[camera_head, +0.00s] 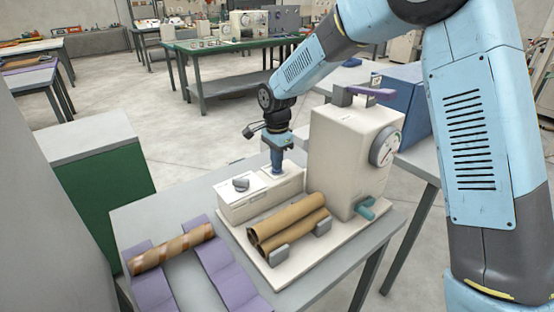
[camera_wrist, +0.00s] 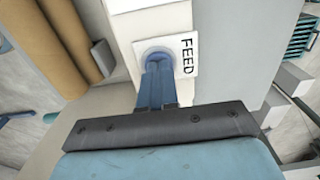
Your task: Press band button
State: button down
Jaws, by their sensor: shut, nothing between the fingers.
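The spiral winder (camera_head: 352,150) is a cream machine with a low control box (camera_head: 236,208) at its left foot. My gripper (camera_head: 277,172) points down at the right part of that box's top, with its blue fingers shut and empty. In the wrist view, the fingertips (camera_wrist: 158,62) are at a rounded blue spot beside a plate marked FEED (camera_wrist: 187,56). I cannot tell whether they touch it, or whether the spot is a button. A dark knob (camera_head: 241,184) sits on the box's left part. No button marked for the band can be made out.
Brown tubes (camera_head: 288,222) lie on the winder's base in front of the box. Another tube (camera_head: 170,248) with lighter bands rests on purple cradles (camera_head: 228,270) at the left. The winder has a round dial (camera_head: 385,148) and a teal handle (camera_head: 366,209) at the right.

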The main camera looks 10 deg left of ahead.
jog(key=shift+s+d+f, duration=0.1)
jog(key=shift+s+f, duration=0.15)
jog(key=shift+f, duration=0.55)
jog(key=shift+r, duration=0.1)
notch_tip(320, 180, up, 15)
jog(key=shift+w, duration=0.25)
dwell(0.4)
